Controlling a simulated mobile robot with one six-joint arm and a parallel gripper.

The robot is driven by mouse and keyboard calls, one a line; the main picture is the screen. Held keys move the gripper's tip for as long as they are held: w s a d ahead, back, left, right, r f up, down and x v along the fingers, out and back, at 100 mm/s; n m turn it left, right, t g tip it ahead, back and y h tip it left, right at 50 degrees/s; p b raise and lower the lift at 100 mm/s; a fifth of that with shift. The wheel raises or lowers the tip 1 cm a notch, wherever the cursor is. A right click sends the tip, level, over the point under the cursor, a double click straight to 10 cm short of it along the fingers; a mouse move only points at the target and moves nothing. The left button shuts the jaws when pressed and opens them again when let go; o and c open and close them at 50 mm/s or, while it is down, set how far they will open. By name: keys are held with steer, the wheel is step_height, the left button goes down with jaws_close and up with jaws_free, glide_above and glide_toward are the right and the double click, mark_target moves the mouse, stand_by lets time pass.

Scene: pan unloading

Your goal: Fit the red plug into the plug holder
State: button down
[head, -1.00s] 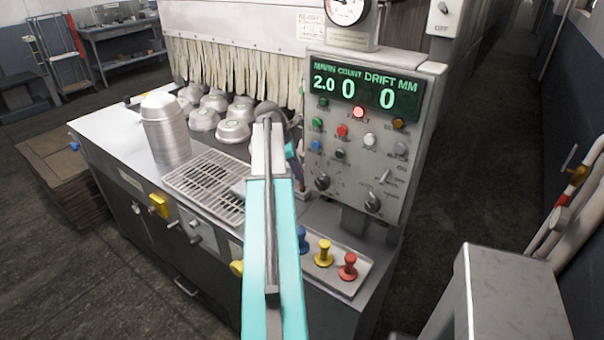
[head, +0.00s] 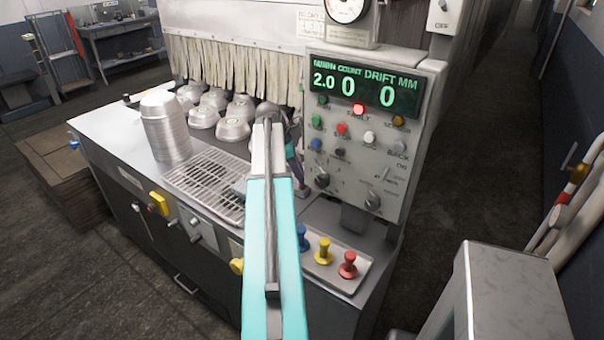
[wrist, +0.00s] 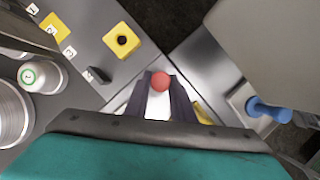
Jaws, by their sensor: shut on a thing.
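My gripper (wrist: 163,100) points away from the wrist camera, its two dark fingers shut on a red round-topped piece (wrist: 160,81), which I take for the red plug. Its lower part is hidden. In the head view my arm covers most of the gripper beside the control panel. A yellow block with a dark round centre (wrist: 122,40) lies ahead and left of the fingers in the wrist view, apart from them. I cannot tell whether it is the plug holder. Another red knobbed piece (head: 348,264) stands on a tray in the head view.
The small tray (head: 342,284) also bears a yellow knobbed piece (head: 324,251) and a blue one (head: 302,238). The control panel (head: 335,190) rises close by. A wire rack (head: 205,180), stacked pans (head: 163,130) and several domed pans (head: 233,131) occupy the counter.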

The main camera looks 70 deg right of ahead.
steer(key=shift+f, duration=0.55)
stand_by(0.6)
steer(key=c, duration=1.4)
jaws_free()
steer(key=shift+c, duration=0.2)
steer(key=b+v, duration=0.3)
steer(key=v, duration=1)
steer(key=shift+r, duration=0.45)
steer(key=shift+w+a, duration=0.1)
